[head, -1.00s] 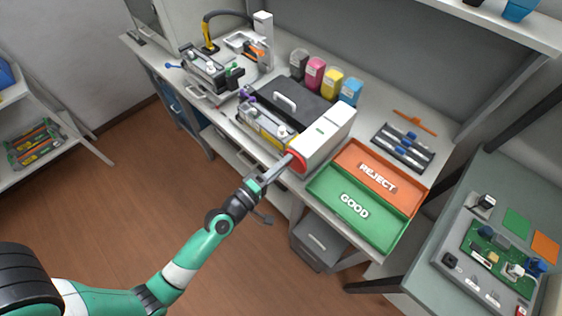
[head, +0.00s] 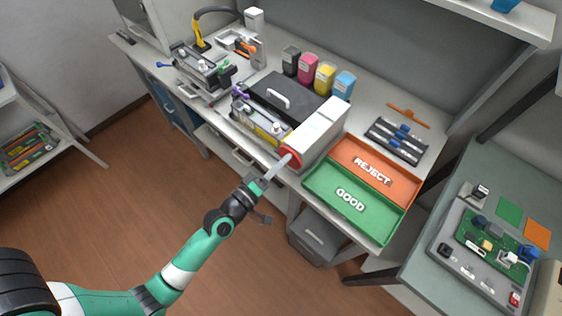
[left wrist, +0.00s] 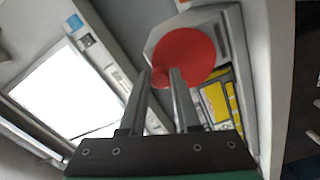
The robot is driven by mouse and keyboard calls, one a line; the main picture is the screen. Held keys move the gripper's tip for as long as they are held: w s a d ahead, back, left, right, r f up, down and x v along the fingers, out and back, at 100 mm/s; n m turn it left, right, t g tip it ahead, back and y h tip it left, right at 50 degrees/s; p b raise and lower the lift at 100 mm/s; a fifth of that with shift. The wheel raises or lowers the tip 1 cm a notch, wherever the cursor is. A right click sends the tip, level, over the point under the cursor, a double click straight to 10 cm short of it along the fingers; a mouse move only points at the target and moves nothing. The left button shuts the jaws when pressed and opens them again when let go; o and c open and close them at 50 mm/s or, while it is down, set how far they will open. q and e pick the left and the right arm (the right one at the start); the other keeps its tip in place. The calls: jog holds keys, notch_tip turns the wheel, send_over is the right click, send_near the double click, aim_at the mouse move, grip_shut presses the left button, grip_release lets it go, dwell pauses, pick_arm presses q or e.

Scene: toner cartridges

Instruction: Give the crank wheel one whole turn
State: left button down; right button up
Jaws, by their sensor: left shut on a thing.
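The crank wheel (head: 294,158) is a red disc on the near end of the white machine, partly hidden by my gripper in the head view. In the left wrist view the red disc (left wrist: 190,52) faces the camera, with a small round red knob (left wrist: 160,77) at its lower left edge. My left gripper (head: 286,161) reaches the wheel from the front. Its two fingertips (left wrist: 160,74) stand on either side of the knob, shut on it. My right gripper is in neither view.
The white machine (head: 318,130) stands at the bench's front edge. The green GOOD tray (head: 325,205) and orange REJECT tray (head: 390,160) lie to its right. Several toner bottles stand behind. Open floor (head: 120,215) lies in front of the bench.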

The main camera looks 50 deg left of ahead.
pick_arm(q)
jog(key=c, duration=0.6)
grip_release()
jog(key=shift+c, duration=0.2)
jog(key=s+d+b, duration=0.1)
jog(key=s+b, duration=0.3)
jog(key=s, duration=0.7)
jog(key=shift+s+d, duration=0.25)
jog(key=shift+d, duration=0.15)
